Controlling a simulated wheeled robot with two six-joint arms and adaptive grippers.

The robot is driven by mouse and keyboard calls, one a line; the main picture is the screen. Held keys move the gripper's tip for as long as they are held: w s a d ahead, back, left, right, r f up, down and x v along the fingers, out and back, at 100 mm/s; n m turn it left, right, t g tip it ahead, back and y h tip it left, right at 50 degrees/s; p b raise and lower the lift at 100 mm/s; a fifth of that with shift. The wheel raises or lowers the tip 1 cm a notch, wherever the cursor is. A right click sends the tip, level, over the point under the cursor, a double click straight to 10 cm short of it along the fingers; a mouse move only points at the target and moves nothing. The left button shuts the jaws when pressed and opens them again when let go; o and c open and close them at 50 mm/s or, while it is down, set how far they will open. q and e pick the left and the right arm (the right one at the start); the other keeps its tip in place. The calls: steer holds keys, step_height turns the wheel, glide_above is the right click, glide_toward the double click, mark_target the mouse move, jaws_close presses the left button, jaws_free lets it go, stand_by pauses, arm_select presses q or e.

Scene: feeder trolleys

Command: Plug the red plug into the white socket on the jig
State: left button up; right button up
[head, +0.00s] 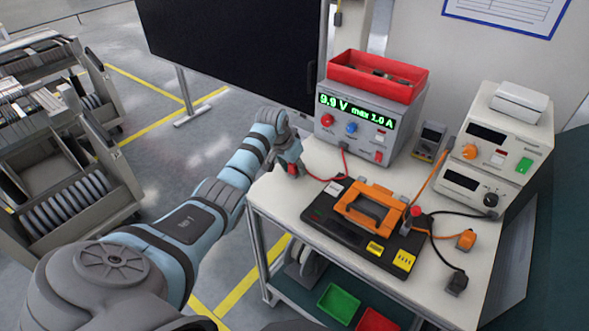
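My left gripper (291,169) is at the left edge of the white bench, pointing down. It appears shut on the red plug (292,168), a small red piece showing between its fingers. A red cable runs from the plug to the front of the power supply. The jig (330,216), a black plate with an orange clamp frame (366,207), lies on the bench to the right of the gripper, apart from it. The white socket is too small to make out on the jig. My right gripper is not in view.
A power supply (390,122) with a red bin (376,76) on top stands behind the jig. Instruments (497,145) stand at the right. An orange plug (466,240) and a black plug (457,283) lie right of the jig.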

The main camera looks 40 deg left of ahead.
arm_select(q)
jaws_close()
steer(key=shift+r, duration=0.15)
step_height(320, 180, up, 20)
steer(key=p, duration=0.2)
